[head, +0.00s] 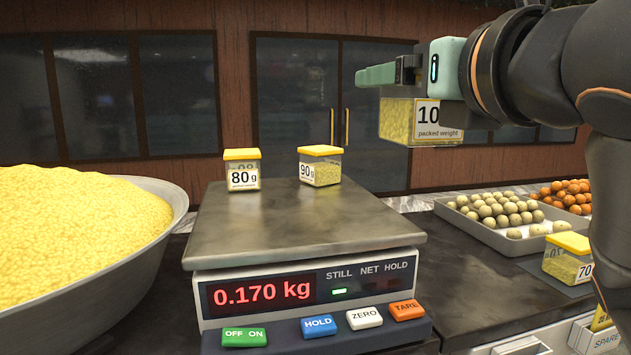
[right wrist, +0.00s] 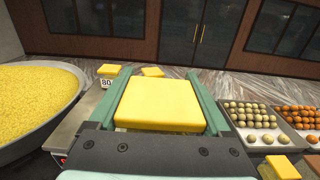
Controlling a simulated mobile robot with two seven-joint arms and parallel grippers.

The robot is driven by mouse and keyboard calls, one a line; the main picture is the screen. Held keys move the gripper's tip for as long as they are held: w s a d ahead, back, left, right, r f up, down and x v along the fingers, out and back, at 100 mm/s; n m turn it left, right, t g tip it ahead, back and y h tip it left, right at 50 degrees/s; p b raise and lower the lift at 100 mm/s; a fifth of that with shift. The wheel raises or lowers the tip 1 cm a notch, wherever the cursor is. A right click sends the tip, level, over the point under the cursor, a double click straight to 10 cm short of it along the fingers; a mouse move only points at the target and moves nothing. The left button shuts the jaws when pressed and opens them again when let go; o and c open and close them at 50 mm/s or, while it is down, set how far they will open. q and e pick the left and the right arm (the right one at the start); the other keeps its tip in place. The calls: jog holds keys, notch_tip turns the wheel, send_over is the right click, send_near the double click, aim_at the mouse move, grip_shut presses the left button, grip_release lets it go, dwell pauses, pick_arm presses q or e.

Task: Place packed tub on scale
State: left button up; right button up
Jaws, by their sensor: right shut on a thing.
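My right gripper (head: 392,75) is shut on a clear tub of yellow sweets (head: 398,120) with a label starting "10" and "packed weight". It holds the tub in the air, right of and above the scale plate (head: 300,225). In the right wrist view the tub's yellow lid (right wrist: 160,105) sits between the two fingers. The scale display (head: 262,292) reads 0.170 kg. An 80 g tub (head: 242,170) and a 90 g tub (head: 320,166) stand on the back of the plate. A 70 g tub (head: 568,258) stands on the counter at the right. My left gripper is not in view.
A large bowl of yellow grains (head: 165,195) stands left of the scale. A tray of pale and orange balls (head: 480,232) lies at the back right. Buttons (head: 320,327) line the scale's front. The front and middle of the plate are clear.

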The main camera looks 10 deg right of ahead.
jog(key=w+f, duration=0.3)
jog(key=f, duration=0.1)
jog(key=w+a+f, duration=0.1)
jog(key=w+f, duration=0.7)
jog(key=shift+w+a+p, duration=0.25)
jog(key=shift+a+p, duration=0.05)
jog(key=shift+a, duration=0.1)
jog(key=shift+r, duration=0.1)
jog(key=o, duration=1.4)
jog(key=shift+f, duration=0.2)
